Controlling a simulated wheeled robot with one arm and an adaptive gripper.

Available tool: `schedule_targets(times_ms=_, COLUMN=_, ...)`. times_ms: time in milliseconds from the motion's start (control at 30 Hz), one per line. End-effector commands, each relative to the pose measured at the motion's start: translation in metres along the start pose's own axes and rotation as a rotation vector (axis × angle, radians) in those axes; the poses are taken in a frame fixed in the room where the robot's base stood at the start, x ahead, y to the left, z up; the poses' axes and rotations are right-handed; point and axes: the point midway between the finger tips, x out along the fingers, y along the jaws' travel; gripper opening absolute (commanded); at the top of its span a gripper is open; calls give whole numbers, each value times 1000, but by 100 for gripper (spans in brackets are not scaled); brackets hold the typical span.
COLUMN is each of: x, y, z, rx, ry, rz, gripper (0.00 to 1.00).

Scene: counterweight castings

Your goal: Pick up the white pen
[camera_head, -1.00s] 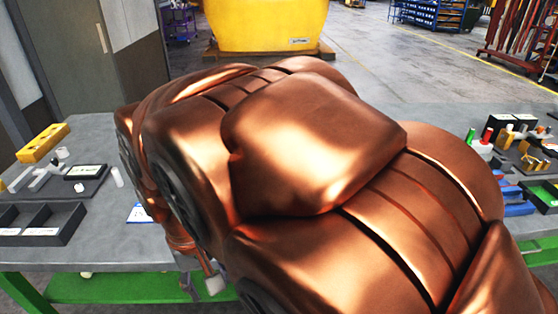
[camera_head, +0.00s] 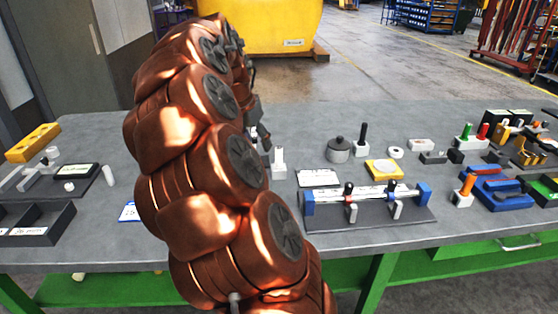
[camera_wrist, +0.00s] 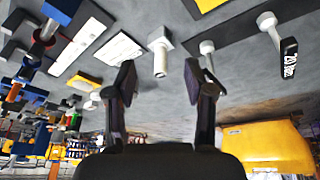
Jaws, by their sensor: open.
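A short white cylinder, which looks like the white pen (camera_wrist: 160,63), stands in a small pale block (camera_wrist: 160,38) in the wrist view. In the head view the white pen (camera_head: 279,154) stands upright in its white block (camera_head: 279,171), just right of my arm. My gripper (camera_wrist: 160,80) is open, with one dark finger on each side of the pen in the picture. Nothing is held between the fingers. I cannot tell how far the pen is from the fingertips. In the head view my arm hides most of the gripper.
A white card (camera_head: 318,178) and a blue-ended fixture (camera_head: 365,205) lie right of the pen. A dark lidded pot (camera_head: 338,150) and a yellow plate (camera_head: 384,168) stand behind the fixture. Black bins (camera_head: 38,222) and a yellow block (camera_head: 33,142) are at the left.

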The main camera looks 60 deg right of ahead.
Motion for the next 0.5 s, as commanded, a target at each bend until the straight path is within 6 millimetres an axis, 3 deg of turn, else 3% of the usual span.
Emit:
schedule_targets(times_ms=33, x=11, y=1, z=-15, rx=36, ry=7, rz=9, gripper=53)
schedule_targets(times_ms=200, x=31, y=2, z=-46, rx=116, ry=26, rz=20, gripper=53)
schedule_targets(times_ms=500, x=50, y=3, z=-64, rx=159, ry=31, rz=23, gripper=53)
